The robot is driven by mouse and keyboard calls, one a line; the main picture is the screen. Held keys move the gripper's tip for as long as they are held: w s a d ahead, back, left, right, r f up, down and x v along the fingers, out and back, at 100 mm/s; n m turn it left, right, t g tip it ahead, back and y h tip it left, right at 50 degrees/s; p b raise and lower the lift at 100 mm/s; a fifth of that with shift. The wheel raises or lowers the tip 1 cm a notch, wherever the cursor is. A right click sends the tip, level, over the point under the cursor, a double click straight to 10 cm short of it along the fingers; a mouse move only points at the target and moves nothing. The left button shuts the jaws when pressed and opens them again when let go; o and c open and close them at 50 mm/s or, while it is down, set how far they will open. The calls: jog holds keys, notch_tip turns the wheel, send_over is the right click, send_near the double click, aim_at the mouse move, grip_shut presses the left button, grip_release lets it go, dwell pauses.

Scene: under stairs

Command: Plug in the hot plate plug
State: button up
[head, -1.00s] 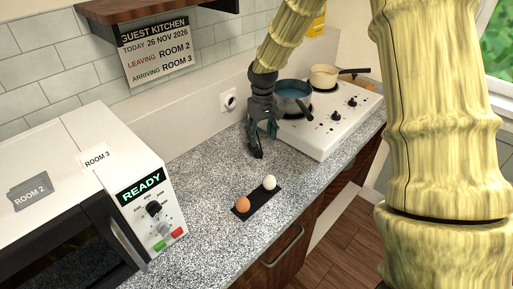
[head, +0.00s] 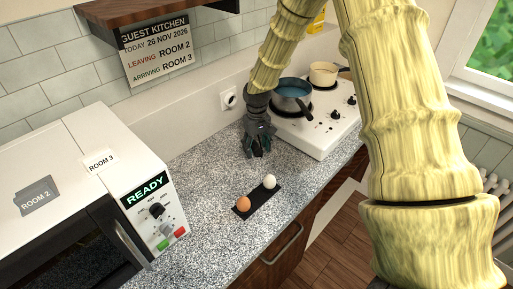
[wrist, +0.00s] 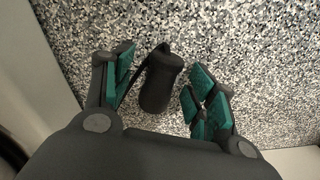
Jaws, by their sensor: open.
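In the wrist view a dark cylindrical plug (wrist: 161,82) lies on the speckled counter between the open fingers of my gripper (wrist: 160,92). A dark strip, seemingly its cord, runs beside it. The fingers have green pads and stand apart on both sides of the plug. In the head view my gripper (head: 257,150) points down at the counter, left of the white hot plate (head: 318,138), and hides the plug. A wall socket (head: 228,98) is on the back wall, left of and above my gripper.
A blue pot (head: 291,92) and a cream pot (head: 323,73) stand on the hot plate. A brown egg (head: 243,203) and a white egg (head: 269,181) rest on a dark mat (head: 251,209) in front. A white microwave (head: 75,180) stands at left. Counter between is clear.

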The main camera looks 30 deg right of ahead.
aim_at(255, 148)
jog(key=shift+w+a, duration=0.1)
jog(key=c, duration=0.4)
jog(key=shift+f, duration=0.1)
jog(key=c, duration=0.7)
jog(key=shift+r+b, duration=0.5)
jog(key=shift+r, duration=0.2)
jog(key=shift+s+a+r+b, duration=0.2)
jog(key=shift+r+b, duration=0.15)
jog(key=shift+r, duration=0.15)
jog(key=shift+s+a+r+b, duration=0.15)
jog(key=shift+r+b, duration=0.15)
jog(key=shift+r, duration=0.2)
jog(key=s+a+b, duration=0.1)
jog(key=s+a, duration=0.2)
jog(key=s, duration=0.1)
jog(key=s+a+r+b, duration=0.1)
jog(key=s+a, duration=0.2)
jog(key=s, duration=0.1)
jog(key=s+a+b, duration=0.2)
jog(key=s+a, duration=0.1)
jog(key=shift+s+a+r, duration=0.15)
jog(key=shift+s+r, duration=0.2)
jog(key=shift+s, duration=0.05)
